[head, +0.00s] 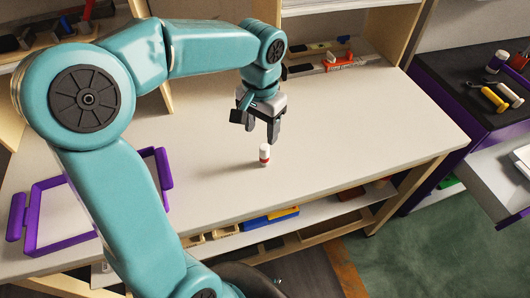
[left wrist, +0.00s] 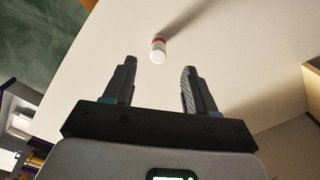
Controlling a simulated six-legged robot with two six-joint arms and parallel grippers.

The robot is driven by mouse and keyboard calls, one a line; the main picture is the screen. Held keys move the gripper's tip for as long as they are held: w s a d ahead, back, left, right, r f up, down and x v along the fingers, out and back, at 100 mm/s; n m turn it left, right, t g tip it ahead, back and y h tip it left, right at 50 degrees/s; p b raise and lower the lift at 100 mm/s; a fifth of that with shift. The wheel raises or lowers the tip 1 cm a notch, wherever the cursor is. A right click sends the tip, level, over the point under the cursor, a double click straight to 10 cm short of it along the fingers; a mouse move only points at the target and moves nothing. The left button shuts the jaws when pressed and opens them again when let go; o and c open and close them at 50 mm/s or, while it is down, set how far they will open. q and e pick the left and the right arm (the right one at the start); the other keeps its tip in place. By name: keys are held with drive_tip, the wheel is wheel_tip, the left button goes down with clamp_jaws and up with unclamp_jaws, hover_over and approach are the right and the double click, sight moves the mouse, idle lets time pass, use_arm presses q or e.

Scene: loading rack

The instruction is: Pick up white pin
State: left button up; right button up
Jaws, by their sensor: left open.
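The white pin (head: 264,155) stands upright on the pale tabletop (head: 350,140) in the head view, with a red band around it. It also shows in the left wrist view (left wrist: 158,52), past the fingertips and roughly between the lines of the two fingers. My left gripper (head: 262,140) is open and empty, pointing down, just above and behind the pin and not around it. In the left wrist view its two fingers (left wrist: 157,66) stand wide apart with bare tabletop between them. My right gripper is not in view.
A purple-handled frame (head: 88,200) lies on the table at left. A shelf at the back holds tools (head: 340,60). A dark-topped purple cabinet (head: 480,85) stands at right with an open drawer. The tabletop around the pin is clear.

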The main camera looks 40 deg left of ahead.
sight(264, 155)
use_arm(q)
drive_tip(key=f, duration=0.5)
drive_tip(key=shift+w+a+f, duration=0.2)
drive_tip(key=shift+f, duration=0.15)
drive_tip(key=shift+s+d+f, duration=0.15)
drive_tip(key=shift+d+f, duration=0.05)
drive_tip(key=shift+f, duration=0.2)
drive_tip(key=f, duration=0.2)
drive_tip(key=w+f, duration=0.1)
drive_tip(key=f, duration=0.2)
drive_tip(key=shift+a, duration=0.1)
drive_tip(key=shift+s, duration=0.2)
drive_tip(key=shift+w, duration=0.2)
drive_tip(key=c, duration=0.9)
drive_tip(key=shift+s, duration=0.15)
clamp_jaws()
